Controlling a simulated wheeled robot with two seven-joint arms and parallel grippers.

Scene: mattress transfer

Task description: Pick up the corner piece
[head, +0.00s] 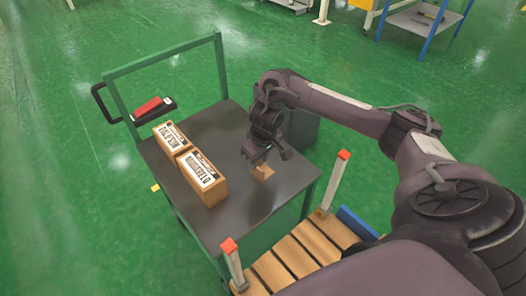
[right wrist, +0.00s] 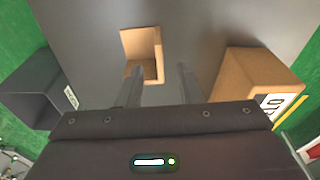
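The corner piece (head: 264,172) is a small brown cardboard angle on the dark top of the green cart (head: 222,134). In the right wrist view the corner piece (right wrist: 130,42) lies just beyond the fingertips, a little left of centre, with its folded walls showing. My right gripper (head: 257,161) is above the cart top, right at the corner piece in the head view. In the right wrist view its two fingers (right wrist: 159,72) are apart with nothing gripped between them. Whether a finger touches the piece is unclear. My left gripper is not in view.
Two labelled cardboard boxes (head: 204,181) stand left of the corner piece on the cart. A dark grey bin (head: 304,127) is at the cart's far right side. A slatted wooden pallet (head: 296,256) with red-capped posts (head: 335,181) is in front. A red-and-black device (head: 152,108) sits by the handle.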

